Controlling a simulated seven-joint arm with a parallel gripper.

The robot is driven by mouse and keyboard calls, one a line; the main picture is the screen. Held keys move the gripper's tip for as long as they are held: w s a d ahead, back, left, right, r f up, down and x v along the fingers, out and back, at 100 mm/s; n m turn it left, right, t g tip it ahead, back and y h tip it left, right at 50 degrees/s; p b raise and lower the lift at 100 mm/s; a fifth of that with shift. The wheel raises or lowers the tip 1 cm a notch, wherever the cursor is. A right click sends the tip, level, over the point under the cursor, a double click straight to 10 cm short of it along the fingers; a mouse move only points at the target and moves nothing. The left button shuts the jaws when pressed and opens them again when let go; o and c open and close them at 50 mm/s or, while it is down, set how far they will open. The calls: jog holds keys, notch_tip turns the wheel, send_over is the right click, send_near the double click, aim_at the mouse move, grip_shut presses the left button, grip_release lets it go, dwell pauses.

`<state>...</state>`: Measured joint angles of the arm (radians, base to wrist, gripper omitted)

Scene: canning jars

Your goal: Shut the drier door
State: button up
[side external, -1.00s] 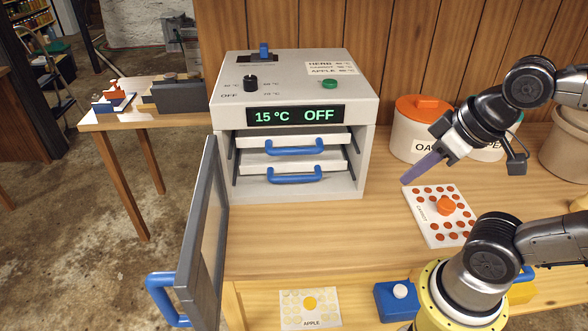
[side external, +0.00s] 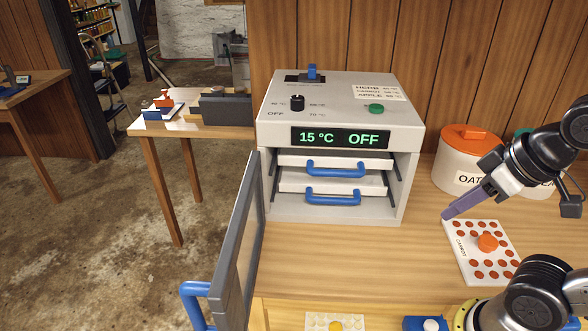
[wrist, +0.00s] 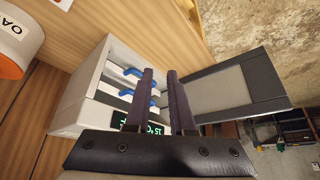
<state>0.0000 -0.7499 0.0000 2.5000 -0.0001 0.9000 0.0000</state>
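The drier (side external: 330,215) is a pale grey box on the bench. Its display reads 15 °C OFF. The drier door (side external: 236,262), a grey frame with a clear pane and a blue handle (side external: 193,300), stands wide open from the drier's left side. Two trays with blue handles (side external: 335,170) sit inside. My gripper (side external: 447,213) is right of the drier, tilted down-left, clear of the door. In the wrist view my gripper (wrist: 160,72) has its fingers apart with nothing between them. The drier (wrist: 92,85) and the open door (wrist: 262,80) also show there.
A carrot tray card (side external: 482,252) lies just under my fingertips. An oat canister (side external: 464,160) stands behind it. An apple tray (side external: 335,322) and a blue block (side external: 428,324) are at the front. Bare bench top lies between drier and carrot tray.

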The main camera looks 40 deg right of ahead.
jog(key=o, duration=0.5)
jog(key=shift+c, duration=0.2)
jog(key=shift+o, duration=0.3)
jog(key=shift+s+f+n, duration=0.1)
jog(key=shift+s+n, duration=0.1)
jog(key=shift+n, duration=0.1)
jog(key=w+r+n, duration=0.2)
jog(key=w+r, duration=0.2)
jog(key=r, duration=0.3)
jog(key=w+a+r+n+g+y, duration=0.1)
jog(key=w+a+r+n, duration=0.3)
jog(key=w+a, duration=0.3)
jog(key=w+a+r+n+g, duration=0.1)
jog(key=w+a+r+n, duration=0.2)
jog(key=w+a, duration=0.35)
jog(key=n+g+h, duration=0.1)
jog(key=n+g, duration=0.3)
jog(key=n, duration=0.2)
send_over(194, 308)
jog(key=w, duration=0.1)
jog(key=f, duration=1.6)
jog(key=shift+w+d+f, duration=0.1)
jog(key=shift+w+d, duration=0.1)
jog(key=shift+s+a+f, duration=0.1)
jog(key=shift+s+a, duration=0.05)
notch_tip(194, 308, down, 14)
jog(key=shift+r, duration=0.25)
